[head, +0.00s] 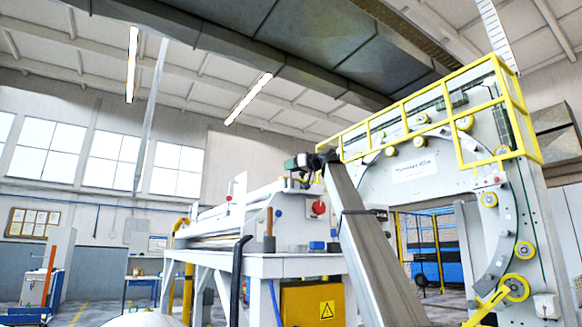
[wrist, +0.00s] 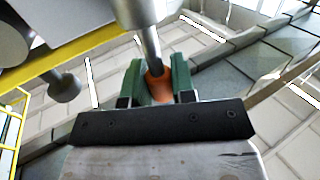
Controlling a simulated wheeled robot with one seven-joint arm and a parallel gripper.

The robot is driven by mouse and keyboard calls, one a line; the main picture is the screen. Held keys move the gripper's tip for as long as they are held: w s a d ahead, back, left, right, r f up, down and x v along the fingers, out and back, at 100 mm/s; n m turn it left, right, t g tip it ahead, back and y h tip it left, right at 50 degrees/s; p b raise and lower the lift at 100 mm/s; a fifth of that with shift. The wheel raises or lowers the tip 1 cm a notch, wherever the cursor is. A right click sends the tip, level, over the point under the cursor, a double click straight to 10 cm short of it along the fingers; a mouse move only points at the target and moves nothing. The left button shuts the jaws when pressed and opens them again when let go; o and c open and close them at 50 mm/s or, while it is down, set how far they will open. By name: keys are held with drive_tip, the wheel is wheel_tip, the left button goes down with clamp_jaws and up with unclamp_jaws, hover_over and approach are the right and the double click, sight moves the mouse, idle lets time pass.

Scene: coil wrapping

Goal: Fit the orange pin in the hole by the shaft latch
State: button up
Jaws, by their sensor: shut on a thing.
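My gripper (wrist: 156,74) has two green fingers, and in the wrist view they are shut on the orange pin (wrist: 159,90). The pin's orange part sits between the fingers, and a grey metal rod (wrist: 150,45) runs up from it. The rod's upper end meets or overlaps a light grey cylinder (wrist: 134,10) at the top edge. I cannot tell whether it is inside a hole there. In the head view my gripper (head: 299,162) is small, at the end of my raised arm, near the white machine's upper end. The pin and the shaft latch cannot be made out there.
A yellow bar (wrist: 68,58) and a grey round knob (wrist: 65,88) are left of the fingers in the wrist view. The white machine (head: 280,215) with a red knob (head: 319,207) stands left of my arm. A large ring frame (head: 500,220) with yellow railings is at right.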

drive_tip(key=shift+f, duration=1.1)
drive_tip(key=o, duration=1)
drive_tip(key=shift+f, duration=0.1)
drive_tip(key=v, duration=1)
drive_tip(key=shift+s+d, duration=0.25)
drive_tip(key=shift+d, duration=0.1)
